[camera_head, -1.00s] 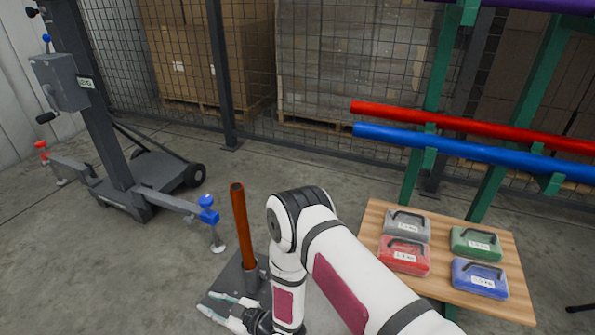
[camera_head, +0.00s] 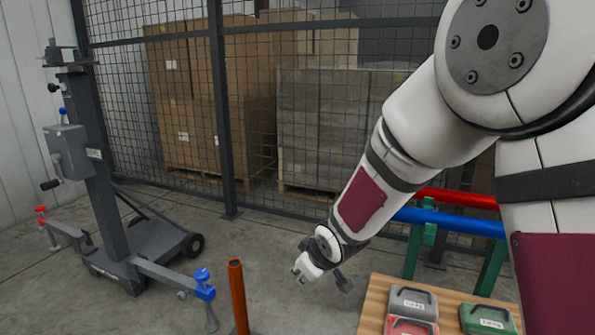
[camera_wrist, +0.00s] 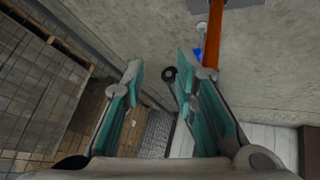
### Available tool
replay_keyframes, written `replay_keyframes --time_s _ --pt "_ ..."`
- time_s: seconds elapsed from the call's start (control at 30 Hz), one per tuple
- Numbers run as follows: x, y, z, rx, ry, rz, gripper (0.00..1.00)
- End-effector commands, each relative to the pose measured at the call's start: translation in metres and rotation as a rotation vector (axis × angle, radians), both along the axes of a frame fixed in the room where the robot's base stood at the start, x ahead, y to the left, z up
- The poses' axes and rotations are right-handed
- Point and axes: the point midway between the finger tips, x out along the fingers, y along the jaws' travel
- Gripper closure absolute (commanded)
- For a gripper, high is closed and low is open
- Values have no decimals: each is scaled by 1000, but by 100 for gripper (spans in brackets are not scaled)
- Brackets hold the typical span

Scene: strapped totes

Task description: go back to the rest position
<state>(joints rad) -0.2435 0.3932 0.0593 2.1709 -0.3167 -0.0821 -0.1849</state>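My gripper (camera_wrist: 160,68) shows in the wrist view with its two teal-padded fingers apart and nothing between them. In the head view my arm is raised on the right, reaching down and left, and its far end is above the floor left of the wooden table (camera_head: 375,300). The fingers are hard to make out there. An orange-brown upright post (camera_head: 238,300) stands below and left of the arm's end, apart from it. The post also shows in the wrist view (camera_wrist: 214,42).
The table carries a grey case (camera_head: 413,301), a red case (camera_head: 410,327) and a green case (camera_head: 487,318). Red (camera_head: 455,199) and blue (camera_head: 455,222) bars lie on a green rack, partly behind my arm. A grey wheeled lift (camera_head: 110,215) stands left. Mesh fencing (camera_head: 250,130) runs behind.

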Motion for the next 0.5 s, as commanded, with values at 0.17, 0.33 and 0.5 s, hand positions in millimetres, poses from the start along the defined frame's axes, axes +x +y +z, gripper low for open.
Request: replay_keyframes --time_s 0.17,0.33,0.5 --pt "-46 -61 56 -43 85 -168 73" --pt "-107 -108 95 -61 184 -321 73" --pt "-180 -144 124 -57 291 -468 73"
